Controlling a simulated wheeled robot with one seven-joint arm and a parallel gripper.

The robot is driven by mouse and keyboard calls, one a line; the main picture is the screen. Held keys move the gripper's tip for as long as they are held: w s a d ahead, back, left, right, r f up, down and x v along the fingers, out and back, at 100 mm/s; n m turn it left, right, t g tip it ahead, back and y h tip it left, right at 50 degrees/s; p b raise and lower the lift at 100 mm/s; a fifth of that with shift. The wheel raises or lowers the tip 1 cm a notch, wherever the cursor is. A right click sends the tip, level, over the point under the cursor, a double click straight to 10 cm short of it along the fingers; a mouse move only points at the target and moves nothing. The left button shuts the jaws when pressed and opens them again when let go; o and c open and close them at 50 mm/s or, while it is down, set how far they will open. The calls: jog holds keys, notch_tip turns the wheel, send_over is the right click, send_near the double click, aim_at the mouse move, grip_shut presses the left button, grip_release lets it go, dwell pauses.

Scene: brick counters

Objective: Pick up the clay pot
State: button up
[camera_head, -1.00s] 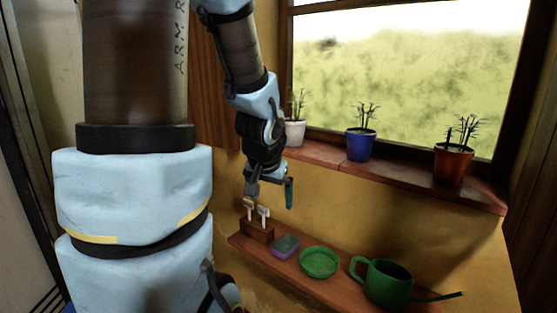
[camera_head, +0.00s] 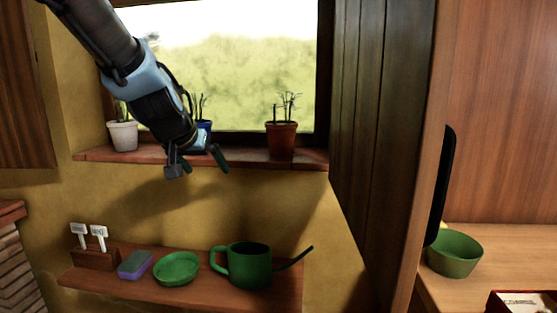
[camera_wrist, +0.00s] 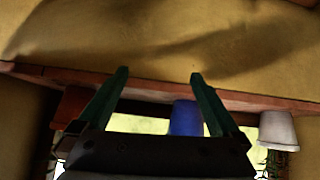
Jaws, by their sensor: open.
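The clay pot (camera_head: 281,140) is reddish brown with a thin dark plant in it. It stands upright on the right part of the brick windowsill (camera_head: 238,158). In the wrist view, which looks upside down, the clay pot (camera_wrist: 70,107) is at the left, partly behind a finger. My gripper (camera_head: 198,168) is open and empty, in front of the sill near the blue pot and left of the clay pot. In the wrist view, my gripper (camera_wrist: 159,74) has its two green fingers spread, with no object between them.
A blue pot (camera_head: 205,133), partly hidden by my arm, and a white pot (camera_head: 123,136) share the sill. Below, a shelf (camera_head: 215,298) holds a green watering can (camera_head: 249,267), a green dish (camera_head: 177,269) and a sponge (camera_head: 135,265). A wooden panel (camera_head: 372,120) stands right of the window.

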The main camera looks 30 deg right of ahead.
aim_at(281, 141)
jog(key=s+d+r+m+h+b, duration=0.1)
jog(key=d+r, duration=0.1)
jog(key=d, duration=0.3)
jog(key=s+d+r+m+h+b, duration=0.1)
jog(key=s+d+r, duration=0.1)
jog(key=d, duration=0.3)
jog(key=s+d+r+t+h+b, duration=0.1)
jog(key=d+r+h, duration=0.1)
jog(key=d, duration=0.3)
jog(key=shift+s+r+m, duration=0.25)
jog(key=shift+r+m, duration=0.15)
jog(key=b+x, duration=0.1)
jog(key=x, duration=0.4)
jog(key=b+x, duration=0.1)
jog(key=x, duration=0.4)
jog(key=shift+w+d+r, duration=0.1)
jog(key=shift+w+r, duration=0.1)
jog(key=shift+r, duration=0.1)
grip_shut()
